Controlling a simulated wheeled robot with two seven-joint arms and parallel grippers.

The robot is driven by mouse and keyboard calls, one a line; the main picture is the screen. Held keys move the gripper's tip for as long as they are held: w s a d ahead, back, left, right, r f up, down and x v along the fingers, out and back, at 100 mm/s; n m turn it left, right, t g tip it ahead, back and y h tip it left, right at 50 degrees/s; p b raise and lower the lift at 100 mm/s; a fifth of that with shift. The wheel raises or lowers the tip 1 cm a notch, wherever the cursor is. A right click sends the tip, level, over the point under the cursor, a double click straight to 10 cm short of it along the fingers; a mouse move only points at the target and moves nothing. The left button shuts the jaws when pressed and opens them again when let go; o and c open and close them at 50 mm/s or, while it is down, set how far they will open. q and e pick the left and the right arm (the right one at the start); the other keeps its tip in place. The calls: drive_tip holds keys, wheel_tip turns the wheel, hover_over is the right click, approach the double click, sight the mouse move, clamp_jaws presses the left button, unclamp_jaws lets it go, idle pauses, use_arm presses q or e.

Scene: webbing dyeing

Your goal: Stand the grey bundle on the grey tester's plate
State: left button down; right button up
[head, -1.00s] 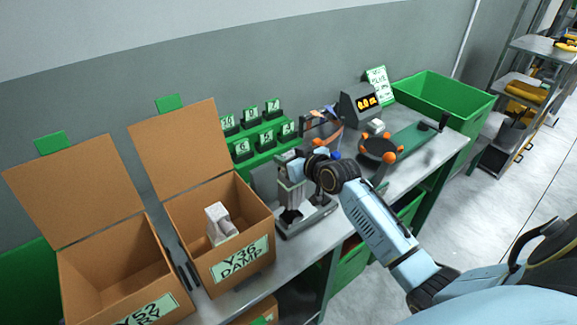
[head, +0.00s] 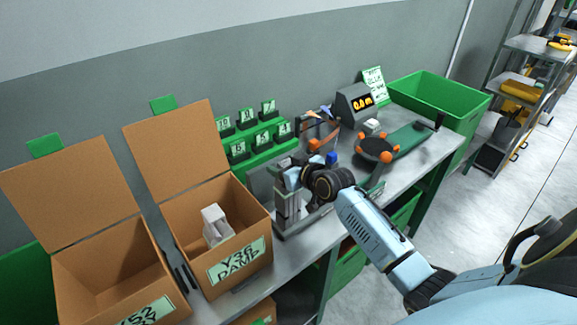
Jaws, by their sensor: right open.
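The grey tester (head: 322,214) stands on the bench right of the open boxes, with a flat base and an upright back. My right gripper (head: 287,212) points down over the tester's plate. It is open, and its fingers and wrist cover much of the plate. I cannot tell whether anything stands between the fingers. A pale grey bundle (head: 216,222) stands in the cardboard box labelled Y36 DAMP (head: 240,262), left of the gripper. My left gripper is not in view.
An empty-looking box labelled Y52 (head: 110,270) stands at left. Behind the tester is a green rack of numbered cards (head: 262,145). To the right are a display unit (head: 353,103), a green device with orange knobs (head: 405,142) and a green bin (head: 440,95).

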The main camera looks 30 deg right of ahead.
drive_tip(key=p+v, duration=0.1)
drive_tip(key=v, duration=1.1)
drive_tip(key=shift+r, duration=0.15)
idle(0.8)
